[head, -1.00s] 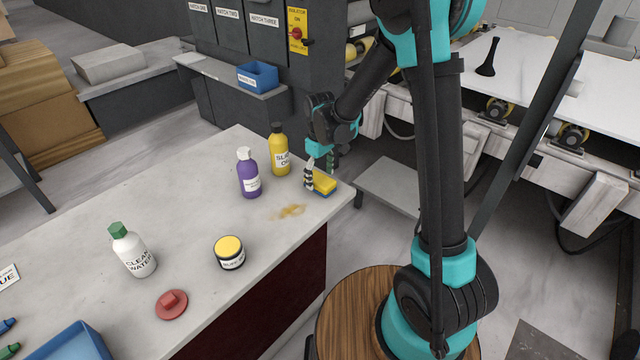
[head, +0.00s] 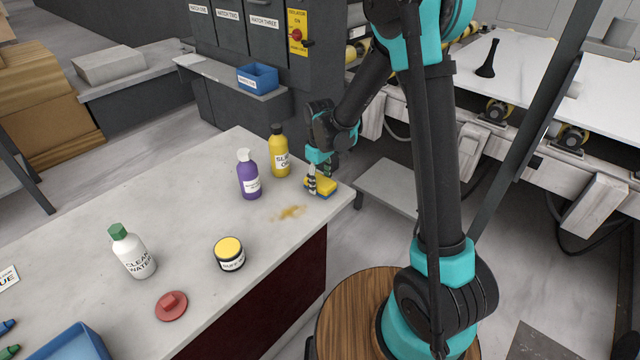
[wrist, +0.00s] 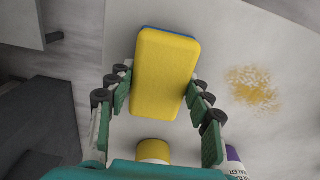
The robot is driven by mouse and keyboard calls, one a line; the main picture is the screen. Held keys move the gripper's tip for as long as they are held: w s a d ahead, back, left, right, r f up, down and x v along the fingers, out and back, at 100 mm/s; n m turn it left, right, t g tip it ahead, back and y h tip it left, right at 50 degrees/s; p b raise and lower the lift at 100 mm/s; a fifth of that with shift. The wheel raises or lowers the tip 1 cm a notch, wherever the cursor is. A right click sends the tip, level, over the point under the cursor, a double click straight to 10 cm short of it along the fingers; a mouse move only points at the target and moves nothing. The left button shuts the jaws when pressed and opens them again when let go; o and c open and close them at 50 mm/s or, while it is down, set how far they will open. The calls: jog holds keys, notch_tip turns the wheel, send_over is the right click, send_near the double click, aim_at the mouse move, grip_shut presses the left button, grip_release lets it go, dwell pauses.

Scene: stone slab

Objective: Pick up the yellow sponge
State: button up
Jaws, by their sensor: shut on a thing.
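The yellow sponge (head: 323,186) with a blue underside is at the far right corner of the stone slab (head: 200,215). In the wrist view the sponge (wrist: 165,75) fills the gap between the fingers. My gripper (head: 320,182) reaches down over it and is shut on it, with a green-padded finger on each long side (wrist: 157,100). I cannot tell whether the sponge's underside touches the slab.
A yellow bottle (head: 279,152) and a purple bottle (head: 248,175) stand left of the sponge. A yellow-brown stain (head: 291,212) lies in front of it. A yellow-lidded jar (head: 229,253), a white bottle (head: 133,252) and a red knobbed disc (head: 171,305) are nearer. The slab's edge is close at right.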

aim_at(320, 180)
jog(key=shift+r, duration=0.1)
notch_tip(320, 180, up, 20)
dwell(0.5)
